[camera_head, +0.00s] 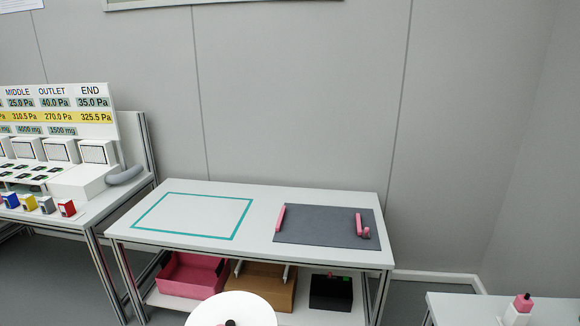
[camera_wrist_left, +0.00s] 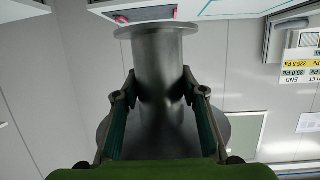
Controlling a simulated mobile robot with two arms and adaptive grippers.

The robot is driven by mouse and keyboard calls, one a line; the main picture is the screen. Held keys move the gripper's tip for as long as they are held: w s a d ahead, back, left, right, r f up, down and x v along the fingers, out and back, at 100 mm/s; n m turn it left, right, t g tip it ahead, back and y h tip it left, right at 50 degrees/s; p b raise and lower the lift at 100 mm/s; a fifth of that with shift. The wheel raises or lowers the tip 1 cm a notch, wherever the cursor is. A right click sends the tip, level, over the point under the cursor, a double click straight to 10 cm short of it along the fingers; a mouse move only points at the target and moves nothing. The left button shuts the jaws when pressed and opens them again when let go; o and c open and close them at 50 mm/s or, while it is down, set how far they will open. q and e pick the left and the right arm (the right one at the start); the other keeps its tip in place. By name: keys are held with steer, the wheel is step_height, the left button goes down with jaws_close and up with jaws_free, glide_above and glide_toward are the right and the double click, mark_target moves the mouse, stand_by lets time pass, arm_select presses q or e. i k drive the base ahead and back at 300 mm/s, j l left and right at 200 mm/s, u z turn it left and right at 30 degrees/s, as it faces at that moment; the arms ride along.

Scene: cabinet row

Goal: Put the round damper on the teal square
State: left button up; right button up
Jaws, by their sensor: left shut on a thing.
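The round damper (camera_wrist_left: 158,52) is a grey metal cylinder with a wide flange at its far end and a broader round part nearer the wrist. My left gripper (camera_wrist_left: 159,88) is shut on it, with one finger on each side of the cylinder. It is held clear of any surface in the left wrist view. The teal square (camera_head: 183,233) is a teal outline on the left half of the white table, and its inside is empty in the head view. My right gripper is not in view.
A dark grey mat (camera_head: 315,232) with pink parts (camera_head: 279,218) lies on the table's right half. Below stand a pink bin (camera_head: 190,275), a brown bin (camera_head: 258,285) and a black box (camera_head: 331,291). A display bench (camera_head: 100,205) adjoins on the left. Another table (camera_head: 465,312) stands lower right.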

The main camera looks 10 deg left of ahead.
mark_target(192, 216)
steer(key=i+j+u, duration=0.35)
steer(key=i, duration=0.4)
steer(key=i+u, duration=0.35)
steer(key=i, duration=0.4)
steer(key=i+l, duration=0.1)
steer(key=i, duration=1.4)
